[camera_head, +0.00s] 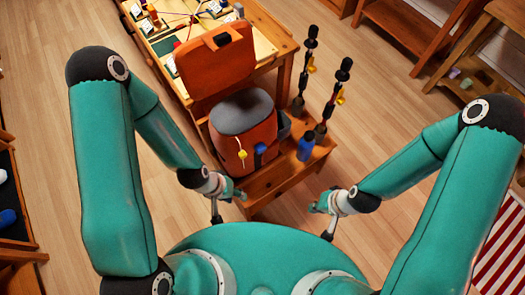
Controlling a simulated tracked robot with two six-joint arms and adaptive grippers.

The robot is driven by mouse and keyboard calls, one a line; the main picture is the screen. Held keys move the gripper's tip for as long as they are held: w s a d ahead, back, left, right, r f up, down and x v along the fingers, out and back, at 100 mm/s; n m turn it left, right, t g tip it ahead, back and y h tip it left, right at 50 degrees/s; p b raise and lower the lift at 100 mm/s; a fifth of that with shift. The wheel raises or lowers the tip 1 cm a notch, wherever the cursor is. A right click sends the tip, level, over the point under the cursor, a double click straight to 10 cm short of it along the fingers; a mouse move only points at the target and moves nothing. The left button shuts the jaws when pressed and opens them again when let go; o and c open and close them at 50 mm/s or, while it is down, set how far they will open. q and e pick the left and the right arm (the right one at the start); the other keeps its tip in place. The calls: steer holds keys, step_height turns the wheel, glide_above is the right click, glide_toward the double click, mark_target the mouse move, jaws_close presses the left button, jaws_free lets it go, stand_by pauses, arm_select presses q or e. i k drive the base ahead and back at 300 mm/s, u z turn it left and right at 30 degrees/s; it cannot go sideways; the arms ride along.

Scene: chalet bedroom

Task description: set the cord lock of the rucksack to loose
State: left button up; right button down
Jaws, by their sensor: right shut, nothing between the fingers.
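The orange-red rucksack (231,143) stands upright on a low wooden bench, with a grey top (245,111) and an orange flap (216,62) raised behind it. A small yellow piece (242,155) hangs on its front, and a dark blue piece (260,152) is beside it. I cannot tell which part is the cord lock or its setting. My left gripper (241,196) is in front of and below the rucksack, apart from it; its fingers are too small to read. My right gripper (313,208) is shut and empty, right of the bench's front end.
A blue bottle (306,148) and two upright dark poles (303,75) (336,92) stand at the bench's right side. A wooden table (265,57) with small items is behind. A striped rug (505,245) lies at the right. Wooden floor is clear at the left.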

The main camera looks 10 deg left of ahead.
mark_target(242, 155)
steer(key=z, duration=0.2)
steer(key=k, duration=2)
steer(key=u, duration=0.85)
steer(key=i, duration=1.7)
steer(key=u, duration=0.05)
